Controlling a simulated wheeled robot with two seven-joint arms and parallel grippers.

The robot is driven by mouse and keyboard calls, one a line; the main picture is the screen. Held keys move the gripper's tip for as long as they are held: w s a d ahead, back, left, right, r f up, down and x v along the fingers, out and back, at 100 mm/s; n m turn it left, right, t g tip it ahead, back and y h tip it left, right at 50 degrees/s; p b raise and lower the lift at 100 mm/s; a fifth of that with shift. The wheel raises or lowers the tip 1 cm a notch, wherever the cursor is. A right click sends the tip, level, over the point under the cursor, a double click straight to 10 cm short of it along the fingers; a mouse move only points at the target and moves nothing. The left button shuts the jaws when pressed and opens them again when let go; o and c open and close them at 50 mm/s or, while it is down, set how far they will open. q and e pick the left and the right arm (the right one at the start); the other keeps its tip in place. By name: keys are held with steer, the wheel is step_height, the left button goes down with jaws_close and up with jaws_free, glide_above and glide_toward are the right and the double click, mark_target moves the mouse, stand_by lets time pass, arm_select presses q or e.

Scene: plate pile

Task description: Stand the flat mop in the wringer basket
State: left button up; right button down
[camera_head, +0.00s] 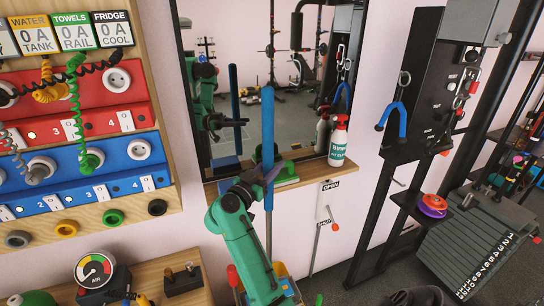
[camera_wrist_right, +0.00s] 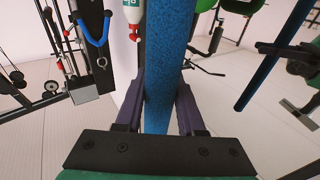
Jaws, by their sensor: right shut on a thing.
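The flat mop's blue handle (camera_head: 268,125) stands nearly upright in front of the mirror, with a thin grey shaft below it. My right gripper (camera_head: 262,182) is shut around the handle. In the right wrist view the blue handle (camera_wrist_right: 166,70) runs between the two dark purple fingers of my right gripper (camera_wrist_right: 160,105). The mop's lower end is hidden behind my green forearm. Part of a yellow and blue container (camera_head: 288,287), perhaps the one with the wringer basket, shows low beside my arm; its basket cannot be made out. My left gripper is not in view.
A wooden shelf (camera_head: 312,172) under the mirror (camera_head: 285,75) holds a white bottle with a red cap (camera_head: 339,140). A socket panel (camera_head: 75,130) is at left. A black machine (camera_head: 425,85) with a blue-handled hook stands at right. The mirror repeats the arm and handle.

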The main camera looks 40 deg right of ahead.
mark_target(272, 185)
step_height(272, 185, down, 6)
steer(key=b, duration=0.1)
stand_by(0.4)
steer(key=shift+f, duration=0.4)
stand_by(0.3)
steer(key=shift+c, duration=2.2)
jaws_free()
steer(key=shift+f, duration=0.1)
steer(key=shift+a, duration=0.1)
